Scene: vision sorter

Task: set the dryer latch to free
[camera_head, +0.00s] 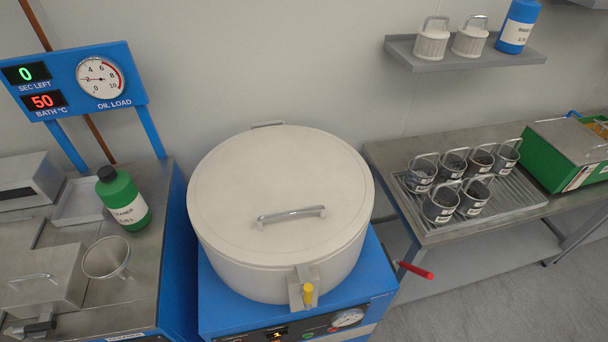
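The dryer is a large white drum with a round lid (279,180), standing on a blue base (221,312). The lid is down and has a metal bar handle (291,215). At the drum's front is a grey latch bracket (301,284) with a yellow knob (309,291) at its lower end. I cannot tell which setting the latch is in. Neither of my grippers is in view.
A red-ended lever (415,270) sticks out right of the base. Several small baskets (441,204) stand on the right table beside a green box (566,155).

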